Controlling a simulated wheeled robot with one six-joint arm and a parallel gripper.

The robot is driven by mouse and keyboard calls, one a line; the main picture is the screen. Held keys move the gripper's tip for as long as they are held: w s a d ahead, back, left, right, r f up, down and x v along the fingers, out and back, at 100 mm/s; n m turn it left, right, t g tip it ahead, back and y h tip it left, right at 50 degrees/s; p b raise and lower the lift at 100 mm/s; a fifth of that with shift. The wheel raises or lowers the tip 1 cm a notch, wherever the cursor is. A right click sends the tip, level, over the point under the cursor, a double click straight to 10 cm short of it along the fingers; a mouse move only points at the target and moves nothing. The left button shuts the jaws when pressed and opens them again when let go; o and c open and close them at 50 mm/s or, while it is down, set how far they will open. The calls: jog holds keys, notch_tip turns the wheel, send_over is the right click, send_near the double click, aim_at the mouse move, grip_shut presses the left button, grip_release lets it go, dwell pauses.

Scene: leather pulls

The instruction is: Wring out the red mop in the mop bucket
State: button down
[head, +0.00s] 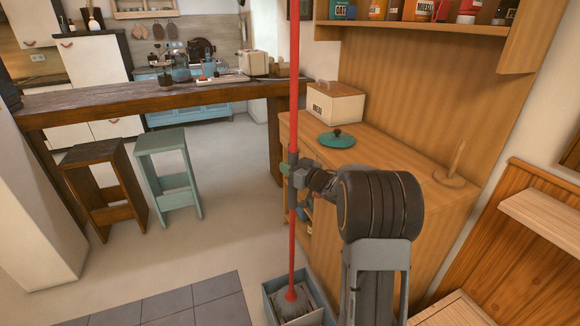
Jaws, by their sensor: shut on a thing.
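The bucket's lower part is cut off by the frame edge. My gripper (292,178) is shut around the pole at about mid-height, well above the bucket. Whether the mop head touches the bucket's bottom or a wringer I cannot tell.
A wooden cabinet (400,185) with a bread box (334,103) and a teal lid (337,139) stands close at the right. A brown stool (104,190) and a teal stool (168,173) stand left by a counter (150,97). The floor between is clear.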

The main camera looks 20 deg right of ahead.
jog(key=shift+f+b, duration=0.4)
jog(key=shift+f, duration=0.55)
jog(key=shift+s+f+b, duration=0.15)
jog(key=shift+f+b, duration=0.2)
jog(key=shift+f, duration=0.1)
dwell(0.8)
jog(key=shift+r+p, duration=0.4)
jog(key=shift+r, duration=0.05)
jog(key=shift+r+p, duration=0.55)
jog(key=shift+r, duration=0.45)
